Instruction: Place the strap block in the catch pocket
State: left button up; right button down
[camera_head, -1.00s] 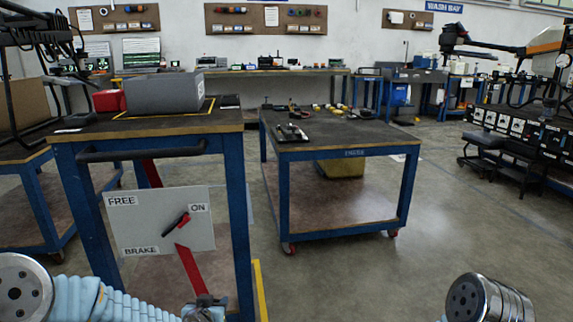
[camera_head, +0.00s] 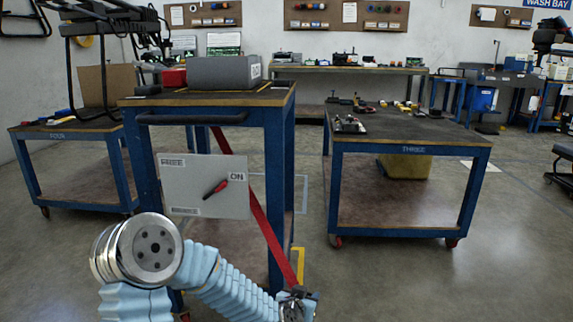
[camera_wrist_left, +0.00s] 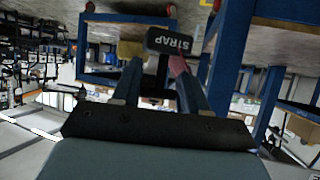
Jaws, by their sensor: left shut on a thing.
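The strap block (camera_wrist_left: 172,41), a dark block lettered STRAP, is between the fingers of my left gripper (camera_wrist_left: 158,75) in the left wrist view. That gripper is shut on it. In the head view my left gripper (camera_head: 296,297) is low in the middle, at the lower end of a red strap (camera_head: 262,220). The strap slants down from behind the blue-legged table to the gripper. The block itself is too small to make out there. I cannot identify the catch pocket; a yellow bracket (camera_head: 298,262) stands by the table leg. My right gripper is out of view.
The near table (camera_head: 205,100) bears a grey box (camera_head: 222,72) and a red box (camera_head: 173,77). A white panel (camera_head: 236,200) with a red-handled lever hangs at its front. Table THREE (camera_head: 410,150) stands to the right. Open floor lies in front of it.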

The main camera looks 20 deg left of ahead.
aim_at(282, 85)
jog(key=i+l+u, duration=0.45)
jog(key=i+l, duration=0.15)
jog(key=l, duration=0.35)
